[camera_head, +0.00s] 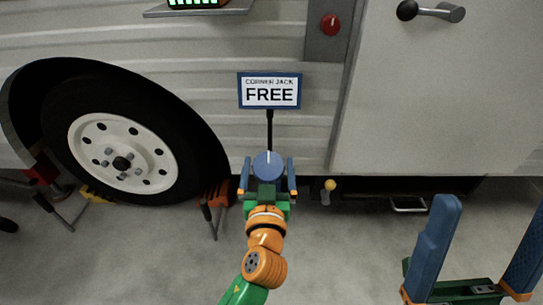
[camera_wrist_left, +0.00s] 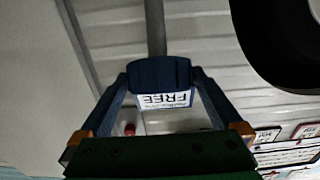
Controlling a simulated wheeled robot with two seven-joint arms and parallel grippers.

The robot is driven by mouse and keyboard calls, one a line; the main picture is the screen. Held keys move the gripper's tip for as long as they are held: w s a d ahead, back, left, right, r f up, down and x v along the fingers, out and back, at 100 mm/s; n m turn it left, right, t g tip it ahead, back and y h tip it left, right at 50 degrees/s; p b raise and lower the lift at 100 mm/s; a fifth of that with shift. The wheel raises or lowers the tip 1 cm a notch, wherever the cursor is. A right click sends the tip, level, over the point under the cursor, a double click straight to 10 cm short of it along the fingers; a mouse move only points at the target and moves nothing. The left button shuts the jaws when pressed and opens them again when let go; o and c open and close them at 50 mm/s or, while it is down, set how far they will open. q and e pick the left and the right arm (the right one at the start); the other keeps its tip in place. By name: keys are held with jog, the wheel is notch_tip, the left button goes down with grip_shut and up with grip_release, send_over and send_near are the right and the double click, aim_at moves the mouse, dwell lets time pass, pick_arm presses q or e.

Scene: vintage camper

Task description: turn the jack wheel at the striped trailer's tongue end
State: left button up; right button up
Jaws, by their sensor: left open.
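A round blue wheel (camera_head: 268,163) sits low in front of the camper wall, below a sign (camera_head: 269,91) reading "CORNER JACK FREE". My left gripper (camera_head: 268,176) is open, with one blue finger on each side of the wheel. In the left wrist view the blue wheel (camera_wrist_left: 160,75) lies between the far ends of my fingers, with a grey post beyond it and the sign upside down (camera_wrist_left: 164,100). I cannot tell whether the fingers touch the wheel. My right gripper (camera_head: 472,250) is open and empty at the lower right.
A black tyre with a white hub (camera_head: 122,158) is at the left. An orange stand (camera_head: 215,195) is beside it. A pale door (camera_head: 445,90) with a black-knobbed handle (camera_head: 430,11) and a red knob (camera_head: 332,23) are above right. A yellow knob (camera_head: 330,184) is right of the wheel. The grey floor is mostly clear.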

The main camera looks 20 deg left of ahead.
aim_at(269, 157)
pick_arm(q)
jog(key=x, duration=0.3)
jog(key=shift+w+a, duration=0.1)
jog(key=shift+w, duration=0.2)
jog(key=c, duration=1.1)
jog(key=shift+m+h, duration=0.3)
jog(key=shift+p, duration=0.4)
